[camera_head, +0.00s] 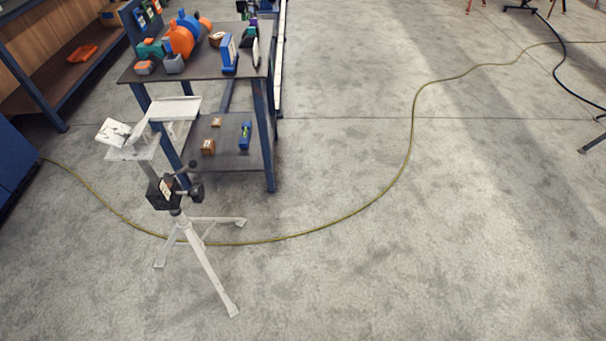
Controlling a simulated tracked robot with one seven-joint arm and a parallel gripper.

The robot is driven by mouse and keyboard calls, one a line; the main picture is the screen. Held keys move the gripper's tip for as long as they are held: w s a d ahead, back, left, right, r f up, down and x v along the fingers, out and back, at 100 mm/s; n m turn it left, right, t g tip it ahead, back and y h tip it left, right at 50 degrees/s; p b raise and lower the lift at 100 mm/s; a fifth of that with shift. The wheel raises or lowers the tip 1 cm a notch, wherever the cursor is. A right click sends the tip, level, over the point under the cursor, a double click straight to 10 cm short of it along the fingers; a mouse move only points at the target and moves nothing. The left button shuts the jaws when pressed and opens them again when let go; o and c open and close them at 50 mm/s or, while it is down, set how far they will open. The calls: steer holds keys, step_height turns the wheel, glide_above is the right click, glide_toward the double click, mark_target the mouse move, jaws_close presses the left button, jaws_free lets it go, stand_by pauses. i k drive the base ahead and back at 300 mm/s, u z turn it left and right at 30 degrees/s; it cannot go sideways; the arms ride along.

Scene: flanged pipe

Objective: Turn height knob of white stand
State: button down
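The white stand (205,262) stands upright on the concrete floor at the left of the head view, on splayed tripod legs. Its top is a white V-shaped head (137,150) with raised, slanted plates. Below the head, a black block (159,193) sits on the post. A black knob (196,191) with a handle sticks out from the block's right side. I cannot tell which of the knob's parts sets the height. My gripper is not in the view.
A dark workbench (205,68) with tools and parts stands right behind the stand. A yellow hose (330,222) curves over the floor behind and around the stand's legs. A blue cabinet (14,165) is at the left edge. Floor in front and to the right is clear.

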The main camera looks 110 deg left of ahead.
mark_target(197, 192)
steer(key=i, duration=1.05)
steer(key=u, duration=3.35)
steer(key=i, duration=0.15)
steer(key=u, duration=1.8)
steer(key=i, duration=0.85)
steer(key=z, duration=0.2)
